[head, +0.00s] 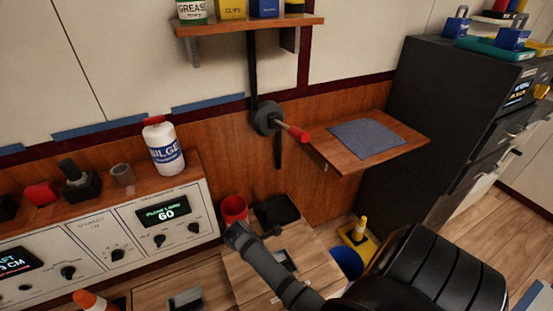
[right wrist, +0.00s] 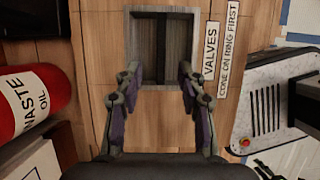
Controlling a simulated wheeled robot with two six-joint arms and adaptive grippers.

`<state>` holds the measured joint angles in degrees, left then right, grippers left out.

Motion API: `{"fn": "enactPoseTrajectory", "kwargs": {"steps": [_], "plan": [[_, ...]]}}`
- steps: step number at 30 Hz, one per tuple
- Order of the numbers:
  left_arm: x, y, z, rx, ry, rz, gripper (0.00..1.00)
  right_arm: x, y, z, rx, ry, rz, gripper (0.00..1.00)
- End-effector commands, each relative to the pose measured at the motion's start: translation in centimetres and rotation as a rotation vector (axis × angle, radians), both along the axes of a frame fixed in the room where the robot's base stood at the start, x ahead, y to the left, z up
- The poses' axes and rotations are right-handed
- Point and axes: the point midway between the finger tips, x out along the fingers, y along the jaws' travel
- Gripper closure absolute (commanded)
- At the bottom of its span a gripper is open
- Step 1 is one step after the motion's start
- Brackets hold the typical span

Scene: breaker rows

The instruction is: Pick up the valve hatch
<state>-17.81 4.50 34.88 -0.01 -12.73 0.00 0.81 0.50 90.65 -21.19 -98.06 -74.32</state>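The valve hatch (right wrist: 228,125) is a wooden panel with a grey-framed recess and a dark bar across it. Labels on it read "VALVES" and "CONE ON RING FIRST". In the head view a wooden panel with a recess (head: 310,262) lies low in the middle, partly hidden by my arm. My right gripper (right wrist: 158,88) is open and empty in the right wrist view. Its two fingers point at the recess from below in the picture, one on each side. I cannot tell how far above the panel they are. My left gripper is not in view.
A red waste oil can (right wrist: 32,100) lies left of the hatch in the right wrist view, and a grey metal box (right wrist: 268,110) is right. In the head view, a blue bucket (head: 346,262), yellow stand (head: 358,240) and orange cone (head: 92,300) are nearby.

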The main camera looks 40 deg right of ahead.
Motion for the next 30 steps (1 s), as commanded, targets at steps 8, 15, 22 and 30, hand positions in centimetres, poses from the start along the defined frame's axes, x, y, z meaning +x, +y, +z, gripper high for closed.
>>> {"fn": "enactPoseTrajectory", "kwargs": {"steps": [8, 15, 22, 30], "plan": [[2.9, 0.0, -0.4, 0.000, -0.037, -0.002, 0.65, -0.4, -0.9, -2.5, 0.000, 0.000, -0.002, 0.60], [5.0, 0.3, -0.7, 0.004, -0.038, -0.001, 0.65, -1.0, -2.3, -6.2, 0.000, 0.001, -0.001, 0.60], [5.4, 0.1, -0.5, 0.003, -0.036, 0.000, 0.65, -1.1, -2.5, -6.7, 0.002, -0.001, -0.002, 0.60], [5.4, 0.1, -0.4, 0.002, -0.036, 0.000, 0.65, -1.1, -2.5, -6.7, 0.002, -0.001, -0.002, 0.60]]}}
